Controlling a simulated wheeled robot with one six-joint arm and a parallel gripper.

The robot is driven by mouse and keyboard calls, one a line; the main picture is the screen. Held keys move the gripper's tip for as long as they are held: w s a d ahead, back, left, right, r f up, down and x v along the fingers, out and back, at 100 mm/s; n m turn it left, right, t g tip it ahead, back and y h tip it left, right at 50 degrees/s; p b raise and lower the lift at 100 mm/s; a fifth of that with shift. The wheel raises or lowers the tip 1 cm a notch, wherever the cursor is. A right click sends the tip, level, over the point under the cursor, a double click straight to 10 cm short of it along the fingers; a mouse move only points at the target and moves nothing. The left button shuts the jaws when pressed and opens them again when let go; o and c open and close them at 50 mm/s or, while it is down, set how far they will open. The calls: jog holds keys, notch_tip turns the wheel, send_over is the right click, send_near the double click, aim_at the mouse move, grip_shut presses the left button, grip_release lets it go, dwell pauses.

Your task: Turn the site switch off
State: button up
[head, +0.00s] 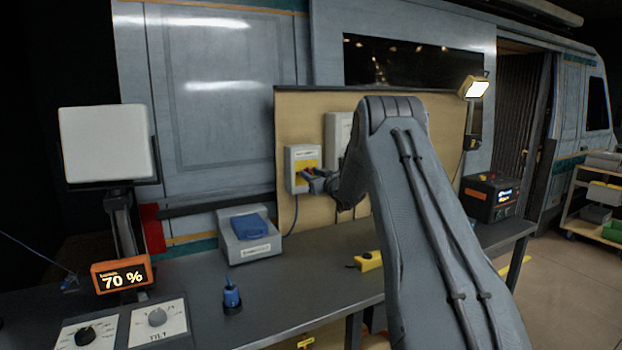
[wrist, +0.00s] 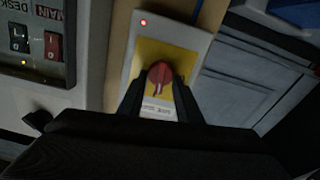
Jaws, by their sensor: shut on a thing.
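The site switch is a light grey box (head: 293,158) with a yellow plate, fixed to the wooden board. In the wrist view its yellow plate (wrist: 149,57) carries a red rotary knob (wrist: 160,74), and a small red light (wrist: 143,22) glows at one corner of the box. My gripper (head: 309,175) reaches the front of the box. In the wrist view my gripper (wrist: 160,88) has its two dark fingers shut on the red knob, one on each side. A label below the knob is partly hidden between the fingers.
Another panel with a black rocker and a red rocker (wrist: 53,46) is beside the switch in the wrist view. The bench (head: 320,270) holds a grey box with a blue top (head: 250,228), a blue plug-like object (head: 231,295) and a yellow object (head: 368,261). A lit work lamp (head: 475,88) stands right.

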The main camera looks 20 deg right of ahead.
jog(key=n+b, duration=0.5)
jog(key=b, duration=0.1)
jog(key=n+b, duration=1.1)
jog(key=b, duration=0.1)
jog(key=shift+a+f, duration=0.2)
jog(key=shift+f, duration=0.15)
jog(key=shift+n+b, duration=0.4)
jog(key=o, duration=1)
jog(key=shift+r, duration=0.1)
jog(key=s, duration=0.7)
jog(key=shift+s+d, duration=0.1)
jog(key=shift+s, duration=0.3)
